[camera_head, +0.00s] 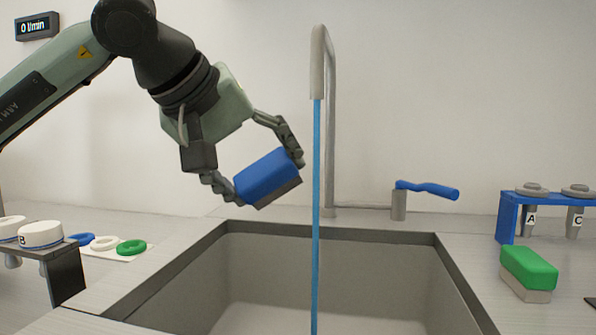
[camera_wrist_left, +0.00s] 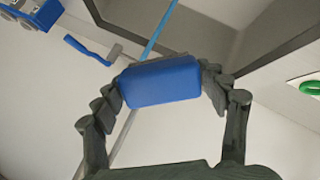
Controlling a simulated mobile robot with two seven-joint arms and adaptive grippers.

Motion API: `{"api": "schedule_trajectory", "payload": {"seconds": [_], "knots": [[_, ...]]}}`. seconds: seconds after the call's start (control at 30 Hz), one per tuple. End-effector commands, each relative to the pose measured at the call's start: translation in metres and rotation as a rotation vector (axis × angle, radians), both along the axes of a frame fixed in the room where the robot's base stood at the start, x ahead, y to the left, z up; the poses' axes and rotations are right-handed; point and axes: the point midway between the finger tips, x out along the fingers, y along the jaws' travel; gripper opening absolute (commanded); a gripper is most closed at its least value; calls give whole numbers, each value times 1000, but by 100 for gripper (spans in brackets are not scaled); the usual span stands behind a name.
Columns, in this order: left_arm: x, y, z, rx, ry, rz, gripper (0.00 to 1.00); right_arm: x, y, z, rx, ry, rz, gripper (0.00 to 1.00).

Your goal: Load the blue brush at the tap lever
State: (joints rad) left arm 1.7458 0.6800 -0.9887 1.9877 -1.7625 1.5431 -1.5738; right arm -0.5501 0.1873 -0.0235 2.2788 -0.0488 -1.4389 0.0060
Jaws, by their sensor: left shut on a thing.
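My left gripper (camera_head: 256,172) is shut on the blue brush (camera_head: 266,175), holding it tilted in the air above the left back part of the sink. The brush's dark grey underside faces down and right. In the left wrist view the brush (camera_wrist_left: 160,82) sits between both fingers. The tap (camera_head: 318,62) stands behind the sink, and a thin blue stream (camera_head: 316,200) falls from its spout, just right of the brush and apart from it in the head view. The blue tap lever (camera_head: 428,188) on its grey post is right of the tap. My right gripper is not in view.
The sink (camera_head: 340,275) is open below. A green brush (camera_head: 528,270) lies on the right counter by a blue rack (camera_head: 508,215). A dark stand (camera_head: 66,275) with white-capped items and several coloured rings (camera_head: 131,247) are at left. A display (camera_head: 37,26) reads 0 l/min.

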Motion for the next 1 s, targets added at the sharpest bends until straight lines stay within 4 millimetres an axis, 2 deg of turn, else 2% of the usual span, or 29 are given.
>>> {"api": "schedule_trajectory", "payload": {"seconds": [0.47,1.0], "knots": [[-2,1,3,-1,-1,0,46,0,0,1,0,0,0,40],[-38,23,37,-1,-1,0,46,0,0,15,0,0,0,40]]}}
